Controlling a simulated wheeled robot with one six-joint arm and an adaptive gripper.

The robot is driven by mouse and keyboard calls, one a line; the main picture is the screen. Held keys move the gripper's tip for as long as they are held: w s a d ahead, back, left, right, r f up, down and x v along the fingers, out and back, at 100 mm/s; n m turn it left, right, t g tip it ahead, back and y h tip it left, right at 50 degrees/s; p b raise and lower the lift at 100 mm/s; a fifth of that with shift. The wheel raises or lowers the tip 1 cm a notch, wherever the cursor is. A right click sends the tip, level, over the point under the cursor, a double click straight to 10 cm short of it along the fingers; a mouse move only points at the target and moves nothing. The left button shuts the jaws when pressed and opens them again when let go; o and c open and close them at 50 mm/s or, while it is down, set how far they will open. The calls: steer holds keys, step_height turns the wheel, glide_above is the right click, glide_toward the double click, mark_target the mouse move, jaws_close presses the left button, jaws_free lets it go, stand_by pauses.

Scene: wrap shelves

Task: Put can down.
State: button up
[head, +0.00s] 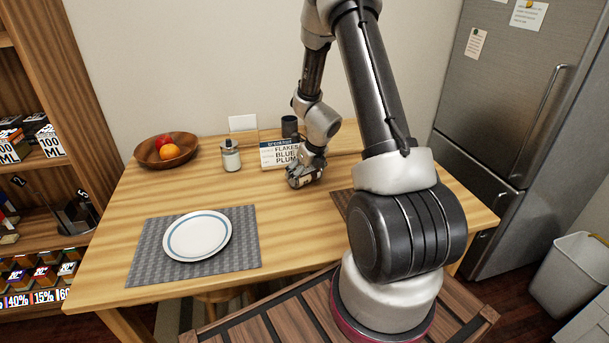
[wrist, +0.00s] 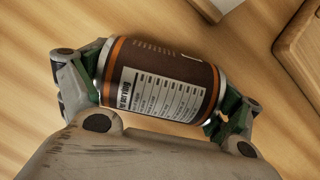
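The can (wrist: 160,82) is brown with orange bands, silver rims and a white printed label panel. In the wrist view it lies across the picture between the two fingers of my gripper (wrist: 165,90), with a finger pad against each end. My gripper also shows in the head view (head: 303,178), low over the wooden table (head: 285,222), near the sign board. The can is mostly hidden there by the gripper. I cannot tell whether the can touches the table.
A glass jar (head: 230,156) and a fruit bowl (head: 152,153) are to the left. A plate (head: 198,236) lies on a grey mat (head: 145,262). Bare table lies between.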

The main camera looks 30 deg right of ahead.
steer(key=c, duration=0.5)
step_height(320, 180, up, 10)
steer(key=shift+r, duration=0.1)
